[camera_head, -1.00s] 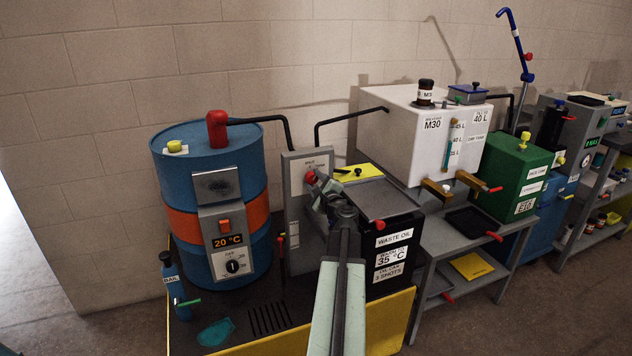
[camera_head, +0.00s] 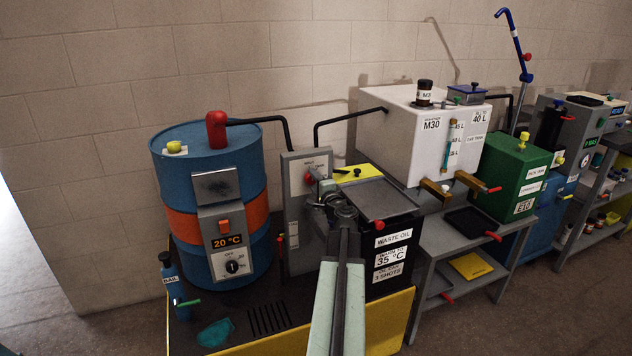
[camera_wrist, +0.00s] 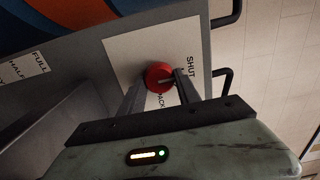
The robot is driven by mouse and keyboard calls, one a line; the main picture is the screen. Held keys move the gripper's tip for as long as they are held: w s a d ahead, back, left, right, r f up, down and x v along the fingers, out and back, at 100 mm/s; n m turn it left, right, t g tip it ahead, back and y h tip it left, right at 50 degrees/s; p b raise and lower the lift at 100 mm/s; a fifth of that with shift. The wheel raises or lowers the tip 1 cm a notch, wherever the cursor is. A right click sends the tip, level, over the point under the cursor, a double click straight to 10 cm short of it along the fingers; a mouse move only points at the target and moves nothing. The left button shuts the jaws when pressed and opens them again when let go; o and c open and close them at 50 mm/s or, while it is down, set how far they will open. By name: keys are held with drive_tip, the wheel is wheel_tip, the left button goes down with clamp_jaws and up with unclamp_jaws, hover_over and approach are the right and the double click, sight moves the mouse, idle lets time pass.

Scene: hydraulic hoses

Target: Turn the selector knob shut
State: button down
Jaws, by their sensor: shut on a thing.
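The red selector knob (camera_wrist: 157,74) sits on a white label plate (camera_wrist: 125,48) on a grey panel (camera_wrist: 82,68). In the wrist view, "SHUT" is printed to its right and "PACK", partly covered, below it. My gripper (camera_wrist: 160,88) is shut on the knob, with one finger on its lower left and one on its right. In the head view, the knob (camera_head: 310,177) shows on the upright panel between the blue drum and the black waste oil box. My gripper (camera_head: 320,188) reaches it from the front and partly hides it.
The blue drum (camera_head: 187,171) with an orange band stands left of the panel. The waste oil box (camera_head: 394,223) is close on the right of my arm. Black pipes (camera_head: 291,132) run above the panel. A blue bottle (camera_head: 170,270) stands at the front left.

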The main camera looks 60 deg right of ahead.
drive_tip(key=shift+a, duration=0.1)
idle(0.3)
drive_tip(key=c, duration=0.9)
unclamp_jaws()
drive_tip(key=shift+o, duration=0.2)
drive_tip(key=v, duration=0.7)
drive_tip(key=shift+s+a, duration=0.25)
